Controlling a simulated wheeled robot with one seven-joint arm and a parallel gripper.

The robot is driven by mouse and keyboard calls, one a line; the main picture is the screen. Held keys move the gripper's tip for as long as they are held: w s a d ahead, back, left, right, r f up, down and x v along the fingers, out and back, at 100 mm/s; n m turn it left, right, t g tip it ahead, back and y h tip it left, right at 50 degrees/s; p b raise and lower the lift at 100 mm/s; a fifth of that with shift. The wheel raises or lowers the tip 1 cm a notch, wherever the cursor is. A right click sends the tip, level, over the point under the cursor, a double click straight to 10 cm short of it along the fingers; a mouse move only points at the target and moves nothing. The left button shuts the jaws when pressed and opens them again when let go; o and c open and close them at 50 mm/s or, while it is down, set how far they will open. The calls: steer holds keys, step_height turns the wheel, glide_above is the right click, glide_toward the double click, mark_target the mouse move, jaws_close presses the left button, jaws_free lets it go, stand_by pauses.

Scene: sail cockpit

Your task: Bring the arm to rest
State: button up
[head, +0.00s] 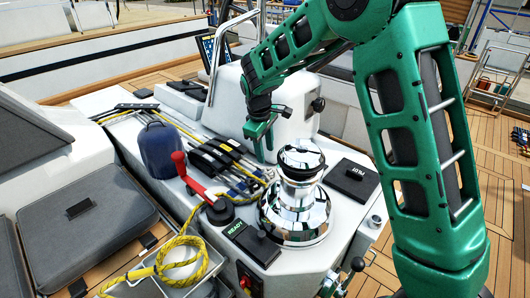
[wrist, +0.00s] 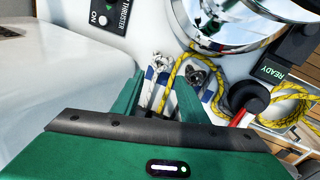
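My gripper (head: 263,143) hangs at the end of my green arm, pointing down above the white console, behind and left of the chrome winch (head: 293,205). In the wrist view its two green fingers (wrist: 160,88) stand apart with a gap between them. Nothing is seen held in the gap. Below the fingers show a yellow rope (wrist: 170,82), blue and white lines and metal fittings. The winch (wrist: 235,22) lies beyond the fingertips in the wrist view.
A red-handled lever (head: 193,184), a blue container (head: 160,150) and black rope clutches (head: 215,155) stand left of the winch. A READY switch panel (head: 252,241) is in front of it. Yellow rope (head: 188,243) is coiled in a tray. Teak deck (head: 499,180) lies open at right.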

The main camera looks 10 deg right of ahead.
steer(key=s+d+r+m, duration=0.45)
steer(key=s+d, duration=0.25)
steer(key=d, duration=0.3)
steer(key=s+d+r+m, duration=0.3)
steer(key=s+d+r, duration=0.2)
steer(key=s+d, duration=0.4)
steer(key=s+d+m, duration=0.4)
steer(key=s, duration=0.8)
steer(key=s+d+m+g+y, duration=0.1)
steer(key=s+d+m, duration=0.3)
steer(key=s, duration=0.9)
steer(key=shift+s+d+r+m+g+y, duration=0.2)
steer(key=shift+d+r+m+g+y, duration=0.15)
steer(key=shift+m, duration=0.1)
steer(key=shift+w+f, duration=0.1)
